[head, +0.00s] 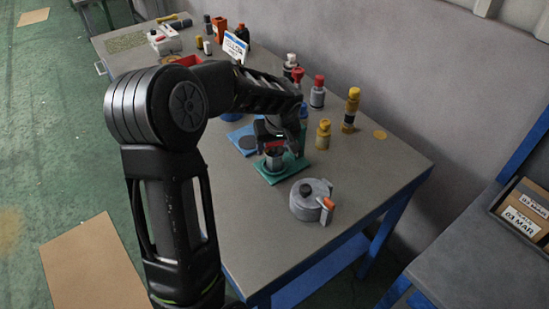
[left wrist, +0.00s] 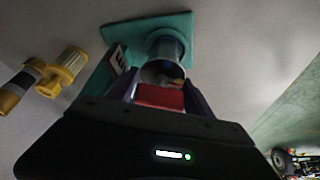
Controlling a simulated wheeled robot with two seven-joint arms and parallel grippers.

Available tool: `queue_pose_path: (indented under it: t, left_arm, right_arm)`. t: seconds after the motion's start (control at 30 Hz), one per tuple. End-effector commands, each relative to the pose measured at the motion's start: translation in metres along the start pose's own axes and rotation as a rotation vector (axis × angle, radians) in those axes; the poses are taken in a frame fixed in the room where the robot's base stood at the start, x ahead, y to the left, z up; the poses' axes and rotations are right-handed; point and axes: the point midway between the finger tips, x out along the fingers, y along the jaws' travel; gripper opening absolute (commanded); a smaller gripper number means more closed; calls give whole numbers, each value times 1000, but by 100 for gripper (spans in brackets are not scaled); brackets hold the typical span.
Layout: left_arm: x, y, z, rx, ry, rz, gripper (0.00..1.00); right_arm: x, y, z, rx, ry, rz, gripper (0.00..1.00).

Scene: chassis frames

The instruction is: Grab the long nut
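A grey metal cylinder (head: 273,163), which may be the long nut or a holder for it, stands on a small green plate (head: 292,172) on the table. In the left wrist view the hollow cylinder (left wrist: 166,52) rises from the teal plate (left wrist: 180,22), and a small part shows in its mouth, too dim to identify. My left gripper (head: 270,146) is just above the cylinder, pointing down. In the left wrist view its fingers (left wrist: 162,85) are spread around the cylinder's near end, with a red block between them. Contact cannot be seen. My right gripper is not in view.
A grey round container (head: 309,201) with an orange-tipped part stands in front of the plate. Yellow bottles (head: 323,136) and red-capped bottles (head: 317,94) stand behind. A blue mat (head: 238,134) lies to the left. The table's right front corner is clear.

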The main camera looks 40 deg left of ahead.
Motion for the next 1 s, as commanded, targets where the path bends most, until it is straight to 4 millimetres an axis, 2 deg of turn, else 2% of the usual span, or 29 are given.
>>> queue_pose_path:
  t: [0.07,0.73,1.0]
  left_arm:
    - [0,0,0,0,0,0,54]
    - [0,0,0,0,0,0,0]
    - [-1,0,-1,0,1,1,0]
  right_arm:
    - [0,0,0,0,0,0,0]
    - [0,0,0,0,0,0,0]
    - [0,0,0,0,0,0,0]
